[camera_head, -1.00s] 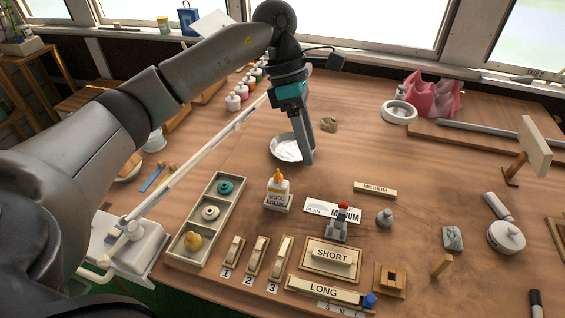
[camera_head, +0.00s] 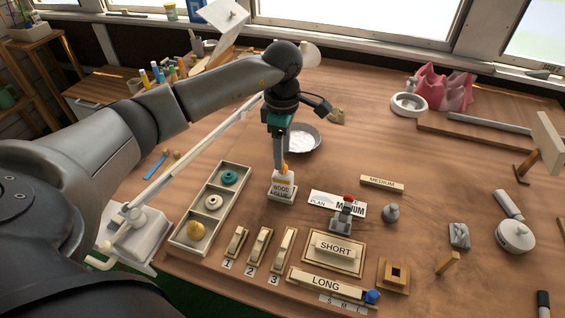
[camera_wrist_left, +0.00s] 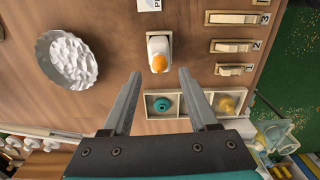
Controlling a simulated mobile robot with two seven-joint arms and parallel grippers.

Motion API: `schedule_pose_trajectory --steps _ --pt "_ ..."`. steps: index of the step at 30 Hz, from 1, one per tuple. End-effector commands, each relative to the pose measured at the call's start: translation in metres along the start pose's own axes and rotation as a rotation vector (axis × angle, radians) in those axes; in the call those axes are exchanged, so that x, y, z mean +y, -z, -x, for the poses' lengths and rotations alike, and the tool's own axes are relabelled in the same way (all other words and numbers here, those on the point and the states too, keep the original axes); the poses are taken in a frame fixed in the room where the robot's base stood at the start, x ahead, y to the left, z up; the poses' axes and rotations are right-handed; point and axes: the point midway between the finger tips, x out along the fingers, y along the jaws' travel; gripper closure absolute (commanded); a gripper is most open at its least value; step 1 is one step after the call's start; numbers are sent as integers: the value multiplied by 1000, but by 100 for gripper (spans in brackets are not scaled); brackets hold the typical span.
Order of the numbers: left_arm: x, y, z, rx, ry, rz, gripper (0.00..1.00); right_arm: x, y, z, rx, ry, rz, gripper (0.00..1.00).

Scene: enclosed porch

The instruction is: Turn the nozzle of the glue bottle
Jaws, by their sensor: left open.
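The white glue bottle (camera_head: 282,188) stands upright in a small holder on the table, its label reading wood glue. Its orange nozzle (camera_wrist_left: 159,62) shows from above in the left wrist view, beyond the fingertips and between their lines. In the head view the nozzle is partly hidden by my left gripper (camera_head: 281,168), which points down just above and behind the bottle. My left gripper is open and empty in the left wrist view (camera_wrist_left: 161,74), with its two fingers wide apart. My right gripper is not in view.
A wooden tray (camera_head: 183,239) with round pieces lies left of the bottle. A white bowl (camera_head: 316,137) stands behind it. Bare table lies toward the right middle.

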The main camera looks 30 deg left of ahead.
Motion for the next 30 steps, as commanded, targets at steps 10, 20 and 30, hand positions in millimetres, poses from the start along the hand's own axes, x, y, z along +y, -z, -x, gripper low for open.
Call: schedule_pose_trajectory --steps 10,20,30 --pt "0 0 -37 -1 0 0 40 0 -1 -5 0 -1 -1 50" --pt "0 0 -38 -2 -1 0 46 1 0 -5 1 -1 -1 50" --pt "0 0 -37 -2 0 0 84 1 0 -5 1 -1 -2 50"
